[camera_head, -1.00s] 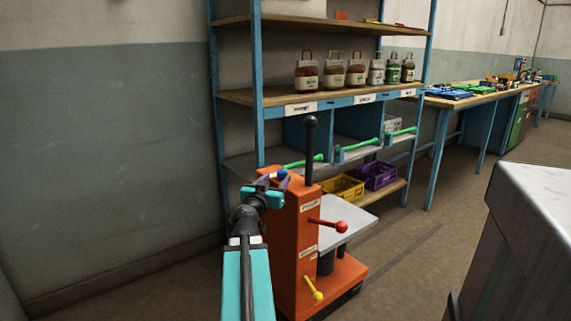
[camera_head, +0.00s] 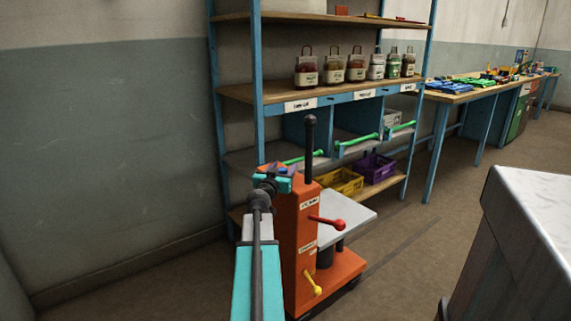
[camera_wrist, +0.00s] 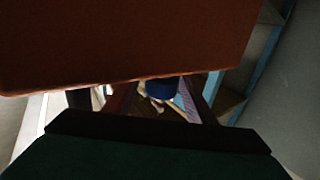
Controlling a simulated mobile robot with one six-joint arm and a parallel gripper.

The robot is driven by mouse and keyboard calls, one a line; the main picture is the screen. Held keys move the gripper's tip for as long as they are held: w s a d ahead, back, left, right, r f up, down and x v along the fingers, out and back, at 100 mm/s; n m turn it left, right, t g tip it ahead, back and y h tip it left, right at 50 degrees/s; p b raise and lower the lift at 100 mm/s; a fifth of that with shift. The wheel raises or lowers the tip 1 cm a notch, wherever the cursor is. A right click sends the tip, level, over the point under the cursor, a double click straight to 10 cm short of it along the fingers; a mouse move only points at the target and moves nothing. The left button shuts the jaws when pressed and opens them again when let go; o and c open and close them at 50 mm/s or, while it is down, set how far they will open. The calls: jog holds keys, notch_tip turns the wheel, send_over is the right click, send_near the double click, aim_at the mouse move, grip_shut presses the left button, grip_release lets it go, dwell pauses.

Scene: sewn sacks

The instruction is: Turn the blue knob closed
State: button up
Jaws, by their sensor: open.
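An orange machine (camera_head: 300,235) stands in front of the shelf. The blue knob (camera_wrist: 160,90) shows in the wrist view just below the lower edge of the machine's orange body, between my two fingers. In the head view my gripper (camera_head: 277,170) is at the top left of the machine and hides most or all of the knob. In the wrist view my gripper (camera_wrist: 160,103) is open, with one finger on each side of the knob. I cannot tell whether either finger touches it.
The machine also has a black upright handle (camera_head: 310,140), a red-knobbed lever (camera_head: 328,222) and a yellow lever (camera_head: 312,283). A light-topped cabinet (camera_head: 535,215) is at right. The floor between is clear.

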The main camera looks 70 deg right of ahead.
jog(key=shift+d+p, duration=0.3)
jog(key=shift+d, duration=0.9)
jog(key=c, duration=1)
jog(key=shift+c, duration=0.2)
